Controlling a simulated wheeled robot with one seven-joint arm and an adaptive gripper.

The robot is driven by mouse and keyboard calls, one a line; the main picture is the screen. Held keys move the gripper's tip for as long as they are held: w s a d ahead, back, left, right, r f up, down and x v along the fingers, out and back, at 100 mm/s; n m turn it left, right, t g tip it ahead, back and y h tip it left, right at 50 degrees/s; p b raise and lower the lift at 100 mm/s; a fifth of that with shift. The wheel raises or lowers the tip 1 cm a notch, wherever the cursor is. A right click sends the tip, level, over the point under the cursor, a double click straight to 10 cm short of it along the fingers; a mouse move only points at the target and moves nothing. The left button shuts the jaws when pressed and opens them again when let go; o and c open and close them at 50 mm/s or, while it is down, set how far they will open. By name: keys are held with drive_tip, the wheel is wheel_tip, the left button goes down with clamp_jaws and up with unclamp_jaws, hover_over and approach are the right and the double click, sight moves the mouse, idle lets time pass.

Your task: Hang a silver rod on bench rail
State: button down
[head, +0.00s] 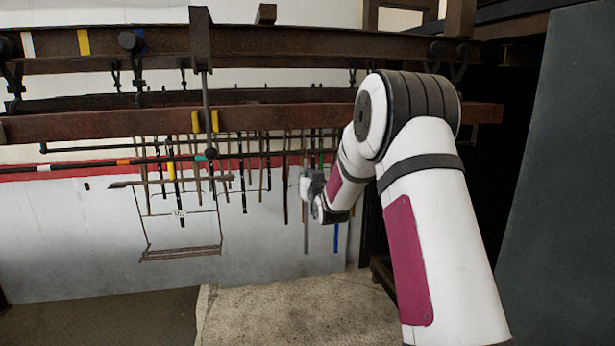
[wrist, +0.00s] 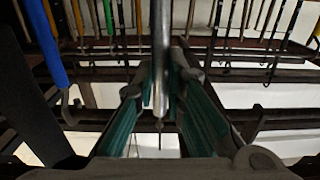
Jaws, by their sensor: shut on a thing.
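A silver rod (wrist: 161,38) runs upright through the middle of the wrist view. My gripper (wrist: 160,88) is shut on it, with a teal-sided finger on each side. The rod's far end is partly hidden between the fingers. In the head view my gripper (head: 313,196) is in front of the hanging tools, right of centre, and my arm hides part of the scene. A brown rail (head: 270,121) crosses the head view with several rods hanging below it. I cannot tell which beam is the bench rail.
Several thin rods and hooked tools hang close around my gripper, including a blue-handled hook (wrist: 45,45) at left in the wrist view. A wire frame (head: 181,254) hangs at left in the head view. A dark upper beam (head: 290,42) runs above. Pale floor (head: 300,312) lies below.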

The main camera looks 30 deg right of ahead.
drive_tip(key=p+v, duration=0.3)
drive_tip(key=v, duration=0.3)
drive_tip(key=shift+s+p, duration=0.3)
drive_tip(key=shift+p, duration=0.05)
drive_tip(key=shift+r, duration=0.1)
